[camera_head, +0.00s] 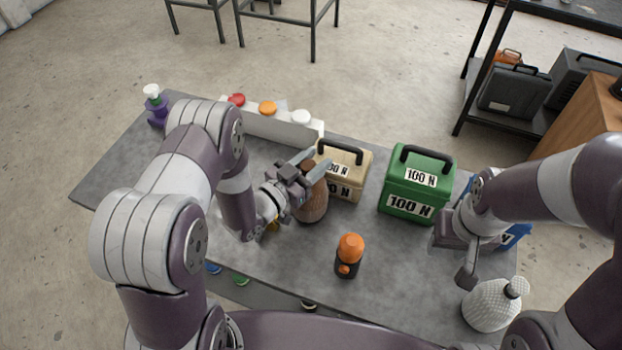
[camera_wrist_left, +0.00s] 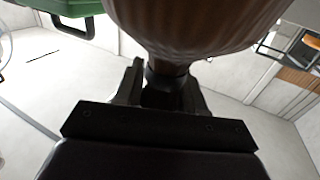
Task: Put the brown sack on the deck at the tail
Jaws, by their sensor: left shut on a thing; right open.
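The brown sack (camera_head: 313,207) hangs by its narrow neck from my left gripper (camera_head: 313,170), over the middle of the grey surface. In the left wrist view the brown sack (camera_wrist_left: 195,25) fills the top, with its neck between the fingers of my left gripper (camera_wrist_left: 163,88). Whether its bottom touches the surface is unclear. My right gripper (camera_head: 452,262) is open and empty at the right, near a white sack (camera_head: 490,305). I cannot make out which part is the deck's tail; my left arm hides much of the left side.
A beige 100 N box (camera_head: 347,166) stands just behind the sack. A green 100 N box (camera_head: 416,182) stands to its right, with a blue box (camera_head: 516,236) partly hidden. An orange-topped black object (camera_head: 349,256) stands in front. A white button panel (camera_head: 275,127) lies behind.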

